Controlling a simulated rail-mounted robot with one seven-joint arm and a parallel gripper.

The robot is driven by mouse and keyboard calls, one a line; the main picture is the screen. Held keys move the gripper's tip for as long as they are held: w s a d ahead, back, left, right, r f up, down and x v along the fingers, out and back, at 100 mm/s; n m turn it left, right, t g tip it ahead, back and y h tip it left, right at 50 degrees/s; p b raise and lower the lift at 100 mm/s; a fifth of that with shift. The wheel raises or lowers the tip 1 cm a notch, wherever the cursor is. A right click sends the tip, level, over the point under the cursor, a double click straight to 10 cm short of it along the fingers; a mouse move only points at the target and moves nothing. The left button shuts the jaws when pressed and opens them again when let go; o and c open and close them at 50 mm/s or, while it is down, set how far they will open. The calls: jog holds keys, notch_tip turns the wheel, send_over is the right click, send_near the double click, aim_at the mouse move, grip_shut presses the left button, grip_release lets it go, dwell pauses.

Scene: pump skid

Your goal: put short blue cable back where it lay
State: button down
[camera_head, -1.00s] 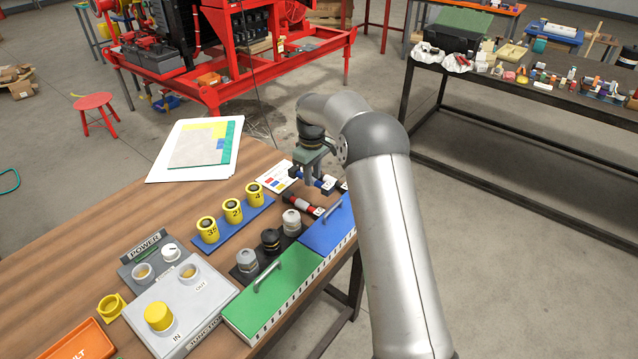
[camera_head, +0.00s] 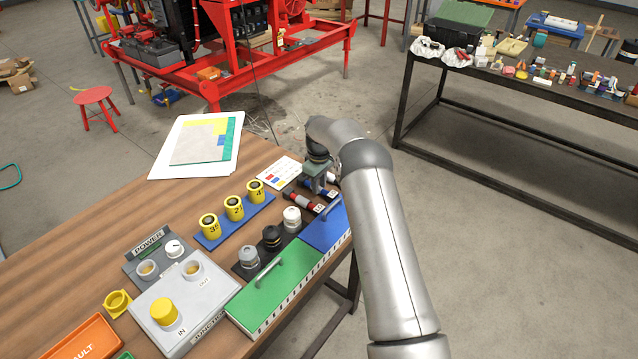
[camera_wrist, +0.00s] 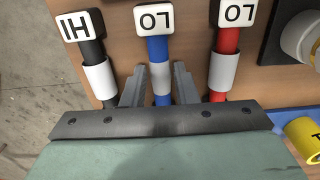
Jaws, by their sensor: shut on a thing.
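The short blue cable (camera_wrist: 159,48) has a white end block marked LO and a white band. It lies between the two fingers of my gripper (camera_wrist: 160,82) in the wrist view, held at the band. The block points away from the gripper. The cable looks level with its neighbours; whether it touches the surface under it I cannot tell. In the head view my gripper (camera_head: 318,187) is low over the far right end of the wooden table, and hides most of the blue cable (camera_head: 306,184).
A red cable (camera_wrist: 228,41) marked LO lies close on the right in the wrist view, a black cable (camera_wrist: 90,50) marked HI on the left. In the head view a blue-lidded box (camera_head: 325,232) and a printed card (camera_head: 278,173) are near. The table edge is close.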

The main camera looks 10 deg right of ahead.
jog(key=shift+f, duration=0.25)
jog(key=c, duration=1.1)
grip_release()
jog(key=shift+c, duration=0.2)
jog(key=shift+r, duration=0.2)
jog(key=s+r+m+b, duration=0.1)
jog(key=s+r, duration=0.2)
jog(key=r, duration=0.6)
jog(key=s+r+b, duration=0.1)
jog(key=s+r, duration=0.2)
jog(key=r, duration=0.7)
jog(key=s+a+r+m, duration=0.1)
jog(key=s+r+m, duration=0.3)
jog(key=s, duration=1.1)
jog(key=s+f+m, duration=0.1)
jog(key=s+f, duration=0.1)
jog(key=s, duration=1.1)
jog(key=s+f+m, duration=0.2)
jog(key=s, duration=1.2)
jog(key=shift+d+t, duration=0.2)
jog(key=shift+t, duration=0.1)
